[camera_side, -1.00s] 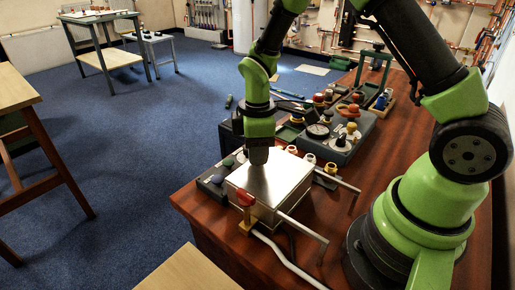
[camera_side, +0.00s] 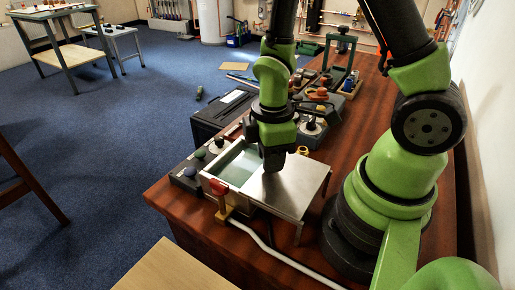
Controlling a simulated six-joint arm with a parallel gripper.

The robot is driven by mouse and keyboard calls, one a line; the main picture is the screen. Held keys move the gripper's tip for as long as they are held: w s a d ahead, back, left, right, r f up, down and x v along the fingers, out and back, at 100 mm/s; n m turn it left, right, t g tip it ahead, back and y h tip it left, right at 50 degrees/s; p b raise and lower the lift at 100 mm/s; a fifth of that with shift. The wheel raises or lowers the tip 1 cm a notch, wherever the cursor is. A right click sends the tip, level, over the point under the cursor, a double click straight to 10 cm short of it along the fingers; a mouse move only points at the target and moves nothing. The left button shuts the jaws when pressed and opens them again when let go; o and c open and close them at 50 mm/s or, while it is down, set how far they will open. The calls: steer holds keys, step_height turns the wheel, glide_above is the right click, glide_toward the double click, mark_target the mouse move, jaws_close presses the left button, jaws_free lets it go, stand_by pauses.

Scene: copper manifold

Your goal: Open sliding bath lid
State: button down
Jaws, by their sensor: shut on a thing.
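The sliding bath lid (camera_side: 300,185) is a flat silvery metal plate. It sits shifted to the right on the metal bath (camera_side: 208,174), and its right part reaches out past the bath. The left part of the bath is uncovered and shows a pale green inside (camera_side: 238,168). My gripper (camera_side: 273,168) points down at the lid's left part, shut on the lid's handle. The jaws hide the handle, so its shape cannot be told.
A red-handled valve (camera_side: 218,187) stands at the bath's front left corner, with a white pipe (camera_side: 262,243) running from it. A box with knobs (camera_side: 187,176) is left of the bath. A black case (camera_side: 222,115) and more gear stand behind.

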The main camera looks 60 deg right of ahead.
steer(key=c, duration=0.9)
jaws_free()
steer(key=shift+o, duration=0.2)
step_height(320, 180, up, 10)
step_height(320, 180, up, 6)
steer(key=m+t, duration=0.3)
steer(key=m, duration=0.2)
glide_above(275, 176)
steer(key=s+a+r+m+t+y, duration=0.1)
steer(key=s+r+m+t, duration=0.3)
steer(key=m, duration=0.4)
steer(key=shift+s+a+r+y, duration=0.25)
steer(key=shift+r+y, duration=0.25)
steer(key=shift+r, duration=0.3)
